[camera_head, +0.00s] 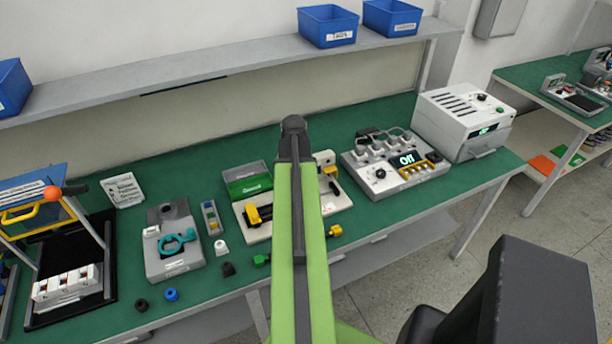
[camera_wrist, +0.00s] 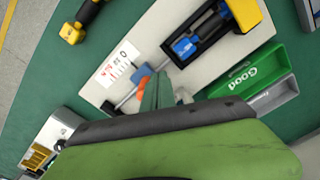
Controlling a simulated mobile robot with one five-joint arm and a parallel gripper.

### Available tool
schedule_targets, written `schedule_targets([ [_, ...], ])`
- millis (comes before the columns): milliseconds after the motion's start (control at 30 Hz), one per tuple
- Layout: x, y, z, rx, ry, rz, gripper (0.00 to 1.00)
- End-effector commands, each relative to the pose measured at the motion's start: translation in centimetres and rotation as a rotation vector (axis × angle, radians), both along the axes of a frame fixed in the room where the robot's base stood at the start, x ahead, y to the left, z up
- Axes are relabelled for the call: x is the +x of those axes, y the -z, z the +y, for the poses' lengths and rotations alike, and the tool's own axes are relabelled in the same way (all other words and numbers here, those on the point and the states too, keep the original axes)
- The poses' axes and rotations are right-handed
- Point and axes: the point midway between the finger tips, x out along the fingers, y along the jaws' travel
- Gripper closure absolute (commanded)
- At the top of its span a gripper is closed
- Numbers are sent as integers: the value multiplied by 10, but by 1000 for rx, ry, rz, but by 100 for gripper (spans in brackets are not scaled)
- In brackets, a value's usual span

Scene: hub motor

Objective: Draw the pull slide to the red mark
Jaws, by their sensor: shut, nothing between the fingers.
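A white board (camera_wrist: 205,22) on the green bench carries a small scale card (camera_wrist: 118,63) with black lines and a reddish mark. Beside the card, a thin metal rod (camera_wrist: 126,100) carries a blue block (camera_wrist: 141,73) and an orange piece (camera_wrist: 143,86); this looks like the pull slide. My gripper (camera_wrist: 160,88) shows in the wrist view over the board, right beside the orange piece. Its fingers are together with nothing between them. I cannot tell if they touch the slide. In the head view my arm hides the gripper and the middle of the board (camera_head: 262,233).
A green bin marked Good (camera_wrist: 250,95) stands beside the board. A black fixture with a blue part (camera_wrist: 186,46) lies near the slide. A yellow-and-black tool (camera_wrist: 74,32) lies off the board. The grey device reading Off (camera_head: 400,172) stands to the right.

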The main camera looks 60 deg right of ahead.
Motion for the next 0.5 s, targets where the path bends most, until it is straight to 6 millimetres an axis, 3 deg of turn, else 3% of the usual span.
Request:
schedule_targets([
  [500,0,17,0,0,-1,0,100],
])
